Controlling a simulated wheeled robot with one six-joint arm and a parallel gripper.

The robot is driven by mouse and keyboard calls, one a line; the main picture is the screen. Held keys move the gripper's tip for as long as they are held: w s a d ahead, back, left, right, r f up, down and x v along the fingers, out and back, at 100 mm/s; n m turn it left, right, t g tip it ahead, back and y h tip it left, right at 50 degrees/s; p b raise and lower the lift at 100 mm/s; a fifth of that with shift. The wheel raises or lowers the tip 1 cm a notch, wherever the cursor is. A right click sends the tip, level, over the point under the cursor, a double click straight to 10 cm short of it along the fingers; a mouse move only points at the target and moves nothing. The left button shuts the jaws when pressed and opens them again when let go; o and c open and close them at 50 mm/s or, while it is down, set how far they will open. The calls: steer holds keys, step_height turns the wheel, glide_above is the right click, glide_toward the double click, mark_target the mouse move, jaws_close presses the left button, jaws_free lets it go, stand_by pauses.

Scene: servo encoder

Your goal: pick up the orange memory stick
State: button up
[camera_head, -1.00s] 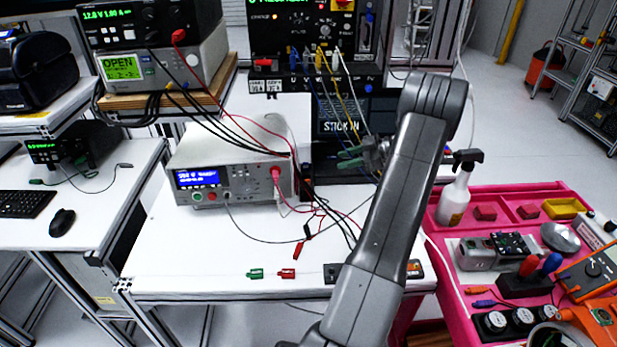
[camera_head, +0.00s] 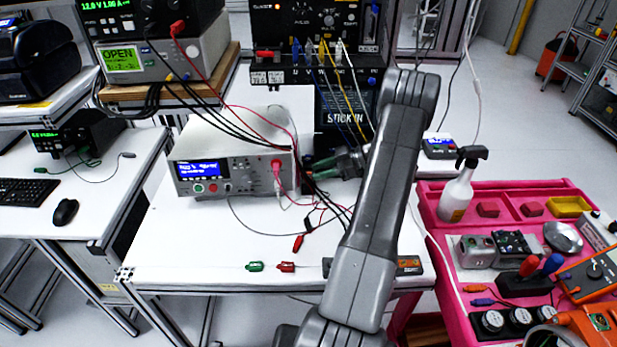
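I cannot pick out the orange memory stick with certainty. A dark flat item with an orange patch (camera_head: 409,264) lies at the table's front right, partly behind my arm; I cannot tell what the patch is. A small green piece (camera_head: 255,267) and a small red piece (camera_head: 287,267) lie near the table's front edge. My gripper (camera_head: 318,167) is above the back of the table, right of the white instrument, pointing left. Its greenish fingertips look apart, with nothing visible between them. My arm hides part of the table.
A white bench instrument (camera_head: 228,160) with red and black leads stands on the white table (camera_head: 190,245). A dark screen reading "STICK IN" (camera_head: 343,117) is behind the gripper. A pink cart (camera_head: 448,272) at right holds a spray bottle (camera_head: 457,190), tools and parts. The table's front left is clear.

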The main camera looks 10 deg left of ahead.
mark_target(308, 173)
steer(key=x, duration=0.3)
steer(key=p+x, duration=0.1)
steer(key=shift+a+r, duration=0.2)
steer(key=shift+a, duration=0.1)
jaws_close()
steer(key=shift+d, duration=0.1)
steer(key=shift+r+b, duration=0.3)
steer(key=shift+r, duration=0.55)
steer(key=shift+s+d+r+b, duration=0.2)
steer(key=shift+s+r+b, duration=0.25)
steer(key=shift+r, duration=0.4)
steer(key=s+d+b, duration=0.1)
steer(key=s+d, duration=0.2)
steer(key=s, duration=0.5)
steer(key=s+d+b, duration=0.1)
steer(key=s+d, duration=0.1)
steer(key=s, duration=0.6)
steer(key=shift+d+b, duration=0.3)
steer(key=shift+d, duration=0.1)
